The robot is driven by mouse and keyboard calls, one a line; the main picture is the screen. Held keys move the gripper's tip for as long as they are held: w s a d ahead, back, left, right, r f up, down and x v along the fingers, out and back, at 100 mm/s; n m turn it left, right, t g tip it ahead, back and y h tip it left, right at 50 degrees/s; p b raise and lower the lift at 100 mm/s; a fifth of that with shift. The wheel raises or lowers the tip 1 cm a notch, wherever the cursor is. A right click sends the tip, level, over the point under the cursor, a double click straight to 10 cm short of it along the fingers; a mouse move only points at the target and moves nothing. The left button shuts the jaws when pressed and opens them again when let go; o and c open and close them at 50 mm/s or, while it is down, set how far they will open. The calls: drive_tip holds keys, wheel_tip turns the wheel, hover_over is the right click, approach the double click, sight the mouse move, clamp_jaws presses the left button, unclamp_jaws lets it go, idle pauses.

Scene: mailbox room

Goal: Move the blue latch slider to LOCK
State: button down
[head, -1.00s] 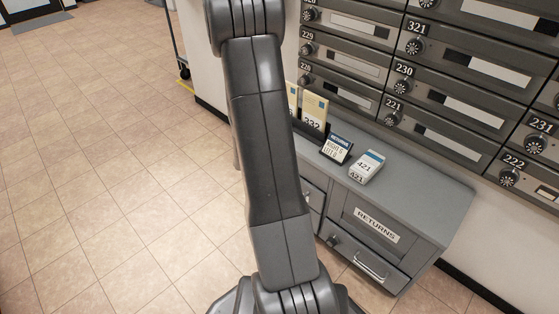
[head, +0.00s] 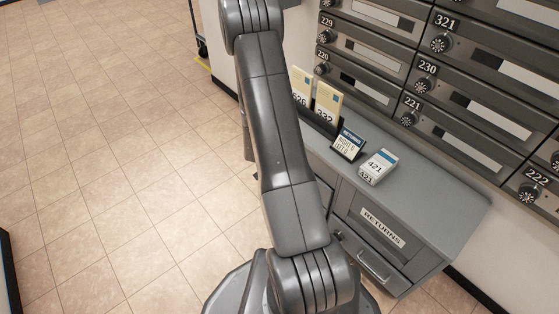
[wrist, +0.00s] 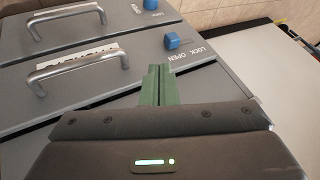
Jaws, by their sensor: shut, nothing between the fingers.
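In the wrist view a blue latch slider (wrist: 172,41) sits on a grey drawer front, at the end of its track nearer the OPEN lettering. The word LOCK is printed towards the right, beside OPEN. My gripper (wrist: 158,70) is shut and empty, its green fingers together. In the picture the fingertips lie just below and left of the slider; I cannot tell whether they touch it. A second blue slider (wrist: 150,4) shows on the drawer beyond, partly cut by the top edge. The head view shows my arm, but not my gripper or the sliders.
Metal bar handles (wrist: 78,62) stick out left of the slider. In the head view a grey cabinet with a RETURNS drawer (head: 383,228) stands below the mailboxes (head: 440,70). Cards and a small box (head: 378,166) are on its top. Open tiled floor (head: 120,150) lies left.

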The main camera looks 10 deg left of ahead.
drive_tip(key=b+x, duration=0.2)
drive_tip(key=x, duration=0.7)
drive_tip(key=shift+w+f+b, duration=0.2)
drive_tip(key=shift+f+b, duration=0.1)
drive_tip(key=shift+b, duration=0.05)
drive_tip(key=shift+a+r, duration=0.1)
drive_tip(key=w+a+p, duration=0.1)
drive_tip(key=p, duration=0.1)
drive_tip(key=w+a+p, duration=0.1)
drive_tip(key=a, duration=0.1)
drive_tip(key=shift+w+a+p, duration=0.25)
drive_tip(key=shift+w+p, duration=0.1)
drive_tip(key=shift+w, duration=0.05)
